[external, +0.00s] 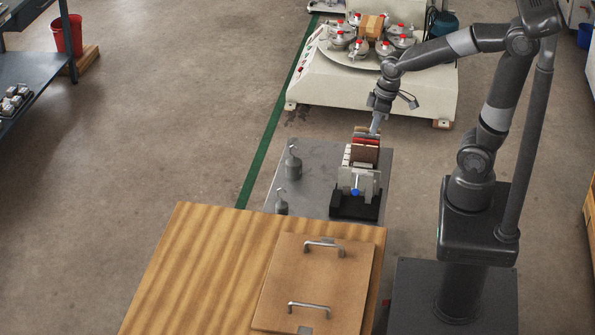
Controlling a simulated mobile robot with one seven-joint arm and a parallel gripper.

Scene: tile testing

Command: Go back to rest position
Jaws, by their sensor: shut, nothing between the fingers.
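My gripper (376,124) is at the end of my dark grey arm, pointing down. It is shut and I see nothing held in it. Its tip is just above or beside a holder (355,205) with upright tiles (364,153), reddish and light coloured. I cannot tell whether the fingertips touch the tiles. The holder has a black base and a blue knob and stands on a grey metal table (312,165).
Two grey hooked weights (293,165) stand on the metal table. In front is a wooden table (190,275) bearing a brown board (300,285) with two handles. Behind stands a white machine (330,85) with several red-topped parts. Open floor lies to the left.

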